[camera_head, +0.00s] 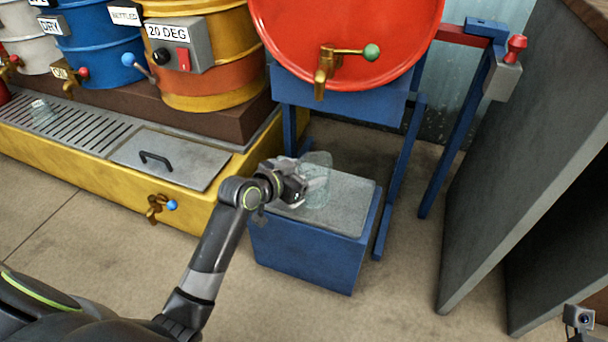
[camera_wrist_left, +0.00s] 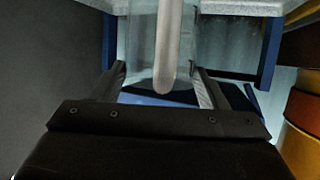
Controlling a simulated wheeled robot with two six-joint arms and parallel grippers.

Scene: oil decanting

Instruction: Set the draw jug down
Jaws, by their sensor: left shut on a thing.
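The draw jug is clear, pale greenish glass (camera_head: 318,178) and looks upright over the grey top of a low blue stand (camera_head: 305,250), below the red drum. I cannot tell whether its base touches the slab. My left gripper (camera_head: 295,187) is shut on the jug from its left side. In the left wrist view the glass (camera_wrist_left: 140,45) and a pale rounded bar, apparently its handle, lie between the fingers of my left gripper (camera_wrist_left: 160,75). My right gripper's jaws do not show.
The red drum (camera_head: 345,40) has a brass tap (camera_head: 323,72) above the stand. A yellow bench (camera_head: 100,180) with a drain grate is at left. A grey panel (camera_head: 520,150) stands at right. The blue drum frame's legs rise behind the stand.

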